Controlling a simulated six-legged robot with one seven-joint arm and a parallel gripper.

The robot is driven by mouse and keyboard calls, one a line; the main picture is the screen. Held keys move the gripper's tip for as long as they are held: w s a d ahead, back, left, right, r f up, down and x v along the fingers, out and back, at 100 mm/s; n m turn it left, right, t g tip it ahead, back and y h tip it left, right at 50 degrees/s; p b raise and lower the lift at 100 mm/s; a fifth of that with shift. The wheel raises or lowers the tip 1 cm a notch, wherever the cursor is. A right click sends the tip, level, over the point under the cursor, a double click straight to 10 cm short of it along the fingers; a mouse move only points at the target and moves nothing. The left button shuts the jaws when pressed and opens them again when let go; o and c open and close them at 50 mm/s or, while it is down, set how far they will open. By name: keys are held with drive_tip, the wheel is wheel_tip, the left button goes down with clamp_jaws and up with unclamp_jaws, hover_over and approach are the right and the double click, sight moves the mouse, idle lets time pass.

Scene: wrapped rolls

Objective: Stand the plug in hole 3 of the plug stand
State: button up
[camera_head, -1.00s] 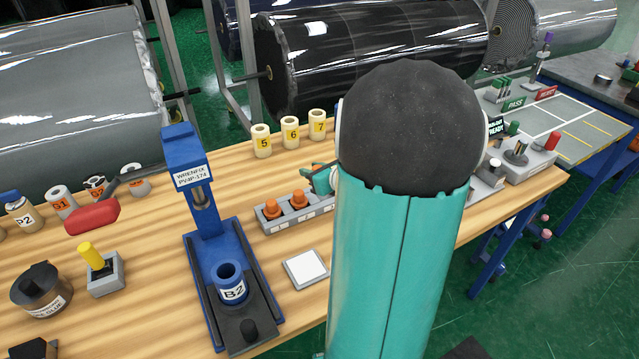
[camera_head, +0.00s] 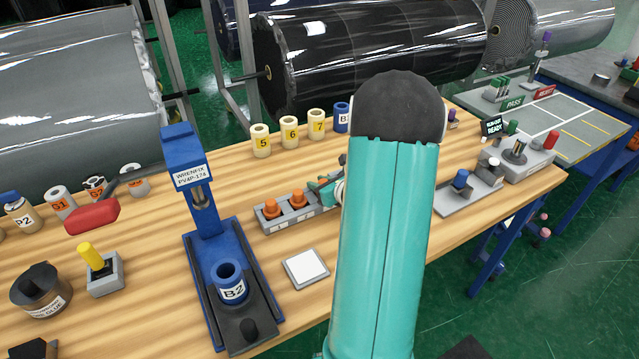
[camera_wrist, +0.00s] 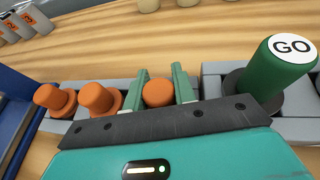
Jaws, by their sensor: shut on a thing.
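The plug stand (camera_head: 282,222) is a low grey block on the wooden bench with a row of places; it also shows in the wrist view (camera_wrist: 58,126). Two orange plugs (camera_wrist: 55,99) (camera_wrist: 98,98) stand in its two left places. My gripper (camera_wrist: 161,78) is shut on a third orange plug (camera_wrist: 158,93), its green fingers on either side of it. This plug lines up with the row, in the third place from the left. Its lower end is hidden by my gripper, so I cannot tell how deep it sits. In the head view my gripper (camera_head: 326,191) is partly behind my arm.
A green GO gauge (camera_wrist: 272,75) stands close right of my gripper in the wrist view. A blue press (camera_head: 205,235) holding a B2 cup stands left of the stand. A white pad (camera_head: 306,268) lies in front. Numbered cream rolls (camera_head: 290,132) stand behind.

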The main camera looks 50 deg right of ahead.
drive_tip(key=shift+f, duration=0.2)
drive_tip(key=o, duration=1)
drive_tip(key=shift+r, duration=0.1)
